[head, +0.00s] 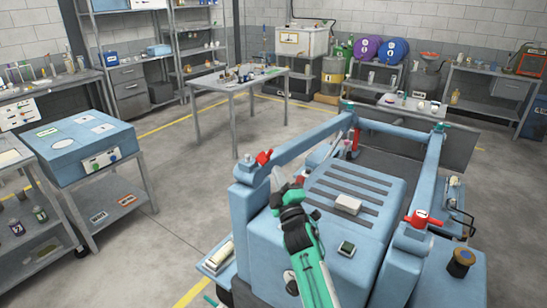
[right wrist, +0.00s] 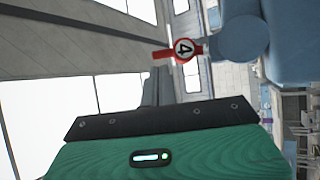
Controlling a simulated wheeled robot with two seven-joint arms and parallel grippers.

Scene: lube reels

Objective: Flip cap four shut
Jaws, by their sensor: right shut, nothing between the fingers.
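Cap four, red with a white disc marked 4, shows in the right wrist view (right wrist: 183,50) beside a rounded blue post top. Its numbered face is turned to the camera and a red tab sticks out left. In the head view, the red cap (head: 263,158) on the near left post appears to be the same one, standing raised rather than flat. My right gripper (head: 277,178) is shut and empty, just below and right of that cap, with a small gap. Whether they touch is hard to tell. My left gripper is out of view.
The blue machine (head: 375,205) fills the lower right, with raised rails and a slotted deck. Another red cap (head: 422,218) lies on its near right post, and a red piece (head: 353,140) stands farther back. A blue-topped cart (head: 82,148) stands left, with open floor between.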

